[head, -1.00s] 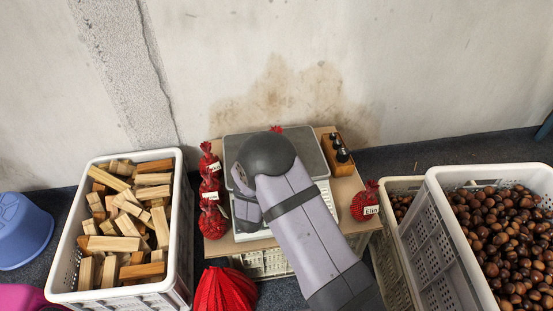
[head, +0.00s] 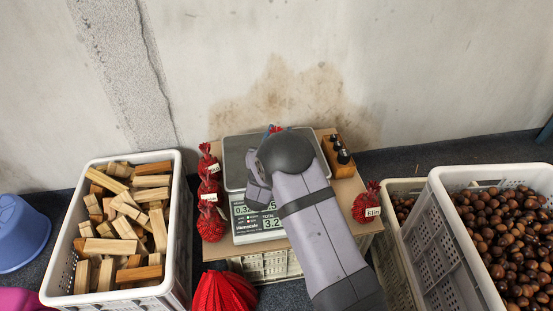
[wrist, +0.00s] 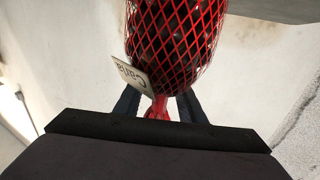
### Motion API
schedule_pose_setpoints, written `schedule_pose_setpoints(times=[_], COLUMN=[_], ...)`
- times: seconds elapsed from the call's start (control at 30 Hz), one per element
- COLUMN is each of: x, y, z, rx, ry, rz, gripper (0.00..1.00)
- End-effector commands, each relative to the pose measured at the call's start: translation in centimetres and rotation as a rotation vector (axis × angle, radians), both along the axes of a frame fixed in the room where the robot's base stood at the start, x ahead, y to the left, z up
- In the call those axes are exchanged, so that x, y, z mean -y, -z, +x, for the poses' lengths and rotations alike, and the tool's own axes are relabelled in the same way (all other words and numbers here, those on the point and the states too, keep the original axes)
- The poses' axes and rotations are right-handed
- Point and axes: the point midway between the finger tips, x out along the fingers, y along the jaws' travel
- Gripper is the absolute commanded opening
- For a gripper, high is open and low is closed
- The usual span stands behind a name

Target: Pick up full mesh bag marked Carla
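A red mesh bag full of dark chestnuts (wrist: 175,35), with a white tag reading Carla (wrist: 130,75), fills the upper middle of the wrist view. My gripper (wrist: 158,98) has one dark blue finger on each side of the bag's gathered red neck (wrist: 157,108). The fingers look apart, with small gaps beside the neck; the tips are partly hidden by the bag. In the head view only a bit of red bag top (head: 277,128) shows beyond my arm, at the back of the scale (head: 237,150). The bag's base is hidden there.
The scale stands on a small table with a lit display (head: 257,222). Red bags (head: 210,222) line its left edge; another bag (head: 366,205) is at right. A wooden block with dark weights (head: 338,155) is behind. Crates hold wood (head: 183,230) and chestnuts (head: 437,215).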

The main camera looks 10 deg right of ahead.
Motion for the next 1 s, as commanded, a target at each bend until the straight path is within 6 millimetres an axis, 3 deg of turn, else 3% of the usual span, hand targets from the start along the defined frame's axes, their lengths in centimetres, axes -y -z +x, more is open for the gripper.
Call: schedule_pose_setpoints(times=[0.3, 0.47, 1.0], x=[0.22, 0.20, 0.20], y=[-0.03, -0.03, -0.01], z=[0.44, 0.44, 0.41], rx=[0.000, 0.000, 0.000], ry=[0.000, 0.000, 0.000], rz=[-0.001, 0.000, 0.000], gripper=[0.36, 0.00, 0.00])
